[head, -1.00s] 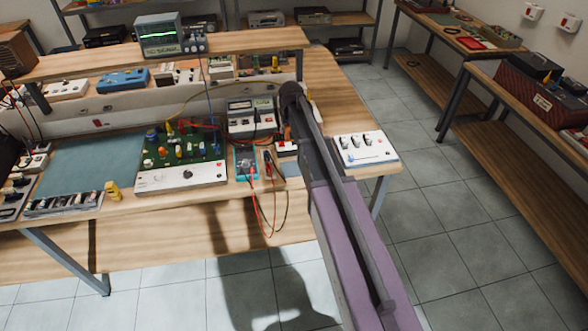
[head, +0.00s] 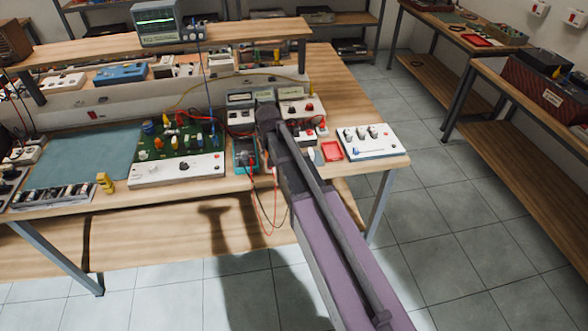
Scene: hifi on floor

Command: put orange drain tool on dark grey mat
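I cannot make out an orange drain tool in the head view. No mat that is clearly dark grey shows either. A flat blue-grey mat (head: 85,155) lies on the left of the workbench, and I cannot tell whether it is the task's mat. My arm reaches in from the lower right, and its dark far end stands over the middle of the bench. My gripper cannot be made out, so its opening and anything in it are hidden.
On the workbench (head: 370,110) are a green circuit board unit (head: 180,160), a small yellow object (head: 106,182), a red tray (head: 332,151) and a white box with knobs (head: 370,142). An oscilloscope (head: 158,22) stands on the raised shelf. Tiled floor (head: 440,215) is open at right.

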